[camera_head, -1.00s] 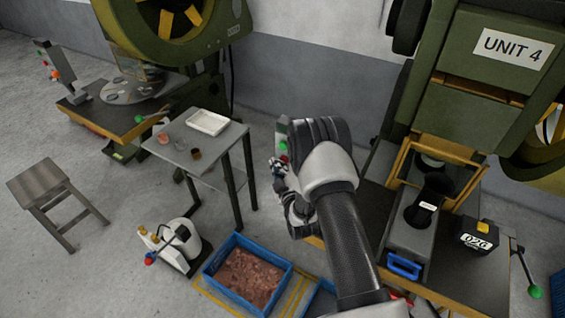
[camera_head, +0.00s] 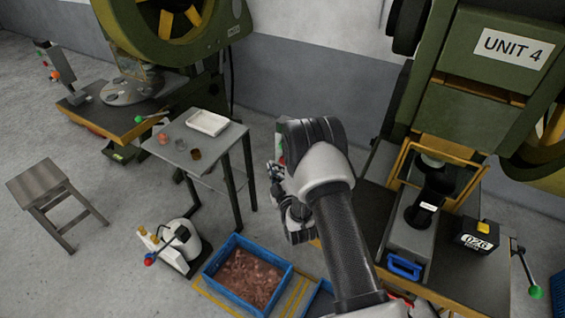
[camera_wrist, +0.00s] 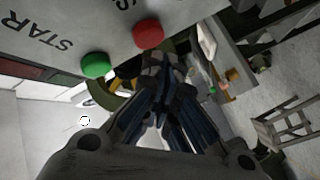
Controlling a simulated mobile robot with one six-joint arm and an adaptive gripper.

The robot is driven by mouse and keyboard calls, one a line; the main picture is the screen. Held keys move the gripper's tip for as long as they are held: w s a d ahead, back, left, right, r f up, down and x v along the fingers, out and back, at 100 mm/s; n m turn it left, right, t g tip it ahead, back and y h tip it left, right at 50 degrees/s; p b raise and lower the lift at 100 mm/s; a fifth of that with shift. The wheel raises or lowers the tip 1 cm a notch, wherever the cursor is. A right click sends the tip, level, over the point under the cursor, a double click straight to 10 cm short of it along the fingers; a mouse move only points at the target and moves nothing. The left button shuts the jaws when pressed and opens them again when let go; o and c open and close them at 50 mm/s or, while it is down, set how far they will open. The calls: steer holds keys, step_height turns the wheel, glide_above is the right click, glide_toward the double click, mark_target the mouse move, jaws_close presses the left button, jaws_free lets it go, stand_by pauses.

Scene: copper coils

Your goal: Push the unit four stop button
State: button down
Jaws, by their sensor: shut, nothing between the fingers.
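The unit 4 machine (camera_head: 470,110) stands at the right of the head view, with its name on a white label (camera_head: 513,48). In the wrist view a grey button panel (camera_wrist: 80,30) carries a red button (camera_wrist: 148,33) and a green button (camera_wrist: 96,65). Lettering beginning "STAR" is by the green one; the lettering by the red one is cut off. My gripper (camera_wrist: 158,70) is shut and empty. Its fingertips appear just below the red button in the picture; I cannot tell whether they touch it. In the head view my arm hides most of the panel and the red button.
A small grey table (camera_head: 215,147) with a white tray (camera_head: 208,122) stands left of my arm. On the floor are a blue crate (camera_head: 225,283) of copper-coloured pieces, a white device (camera_head: 178,245) and a stool (camera_head: 45,180). Another green press stands at the back left.

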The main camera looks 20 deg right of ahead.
steer(key=shift+a, duration=0.1)
steer(key=s+a, duration=0.3)
steer(key=shift+s+a, duration=0.2)
steer(key=shift+s, duration=0.05)
stand_by(0.3)
stand_by(0.6)
step_height(320, 180, up, 15)
steer(key=m+g, duration=0.4)
steer(key=s+r+m+g, duration=0.1)
steer(key=s+r+g, duration=0.1)
steer(key=s+r, duration=0.4)
steer(key=s+r+m+g, duration=0.2)
steer(key=s+r+g, duration=0.1)
steer(key=s, duration=1.2)
steer(key=s+d+r+m+g, duration=0.1)
steer(key=s+r+m+g, duration=0.2)
steer(key=s, duration=1.3)
steer(key=shift+s+d+g, duration=0.25)
steer(key=shift+d+g, duration=0.05)
